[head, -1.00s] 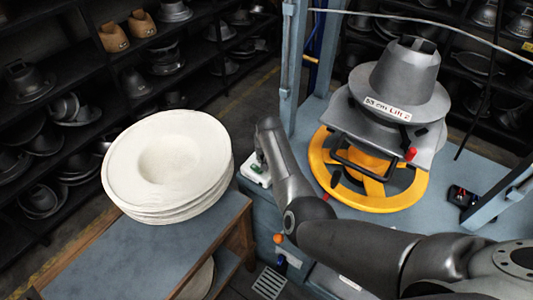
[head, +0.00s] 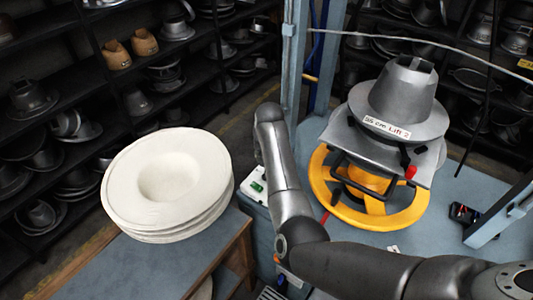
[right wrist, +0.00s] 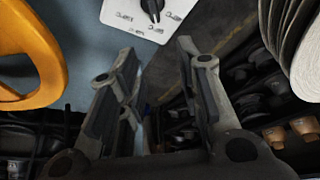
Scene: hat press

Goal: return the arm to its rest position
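My right arm (head: 288,190) comes in from the lower right in the head view, bends at an elbow and reaches up between the hat stack and the press. Its gripper cannot be made out there. In the right wrist view my right gripper (right wrist: 158,48) is open, its two dark fingers apart with nothing between them. A white control panel with a black knob (right wrist: 152,8) shows beyond the fingertips. My left arm and gripper are not in view.
A stack of white hat blanks (head: 165,190) sits on a wooden-edged table (head: 85,265) at left. The press with its grey hat-shaped mould (head: 400,95) and yellow handwheel (head: 325,190) stands at right. Dark shelves (head: 90,50) of moulds line the back.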

